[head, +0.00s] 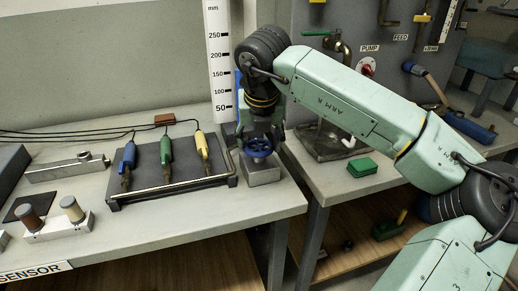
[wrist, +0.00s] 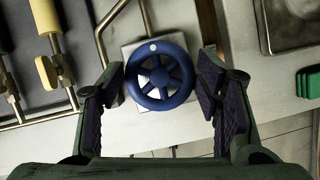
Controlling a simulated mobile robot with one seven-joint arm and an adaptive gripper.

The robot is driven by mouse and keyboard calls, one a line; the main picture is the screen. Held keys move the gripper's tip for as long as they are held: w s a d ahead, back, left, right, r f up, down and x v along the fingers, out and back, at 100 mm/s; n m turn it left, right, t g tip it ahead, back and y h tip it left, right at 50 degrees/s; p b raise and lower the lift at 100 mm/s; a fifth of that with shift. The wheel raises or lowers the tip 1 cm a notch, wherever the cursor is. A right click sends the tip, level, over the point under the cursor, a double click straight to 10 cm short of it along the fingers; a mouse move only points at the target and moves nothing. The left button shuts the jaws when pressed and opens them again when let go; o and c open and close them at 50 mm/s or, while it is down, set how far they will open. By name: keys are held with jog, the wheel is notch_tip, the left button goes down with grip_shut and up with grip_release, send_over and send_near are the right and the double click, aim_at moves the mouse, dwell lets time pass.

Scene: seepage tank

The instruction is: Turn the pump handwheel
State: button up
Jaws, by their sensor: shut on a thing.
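The blue handwheel (wrist: 160,98) has several spokes and a white dot on the far side of its rim in the wrist view. It sits on a silver metal block (head: 263,172) at the right end of the bench, and the wheel also shows in the head view (head: 258,150). My gripper (wrist: 161,82) comes down from above with one finger on each side of the wheel, shut on its rim. In the head view my gripper (head: 260,133) hides part of the wheel's top. The exact contact of the finger pads is hard to see.
A dark tray (head: 175,189) with blue, green and yellow handled probes stands left of the wheel. A white ruler (head: 219,70) rises behind. A gap separates the benches.

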jog(key=n+y, duration=0.1)
jog(key=n, duration=0.1)
jog(key=n+b, duration=0.1)
jog(key=n, duration=0.1)
jog(key=shift+n+g+y, duration=0.3)
jog(key=shift+y, duration=0.1)
jog(key=n+g+y, duration=0.1)
jog(key=n, duration=0.3)
jog(key=shift+r+n, duration=0.1)
jog(key=shift+n, duration=0.2)
jog(key=n+p, duration=0.1)
jog(key=n, duration=0.1)
jog(key=n+g+y, duration=0.1)
jog(key=n, duration=0.1)
jog(key=shift+w+n+g+p, duration=0.1)
jog(key=shift+n+g+p, duration=0.2)
jog(key=shift+p, duration=0.1)
jog(key=shift+d+n+g+p, duration=0.1)
jog(key=shift+n+g+p, duration=0.75)
jog(key=shift+n, duration=1.35)
jog(key=o, duration=1.1)
jog(key=shift+o, duration=0.2)
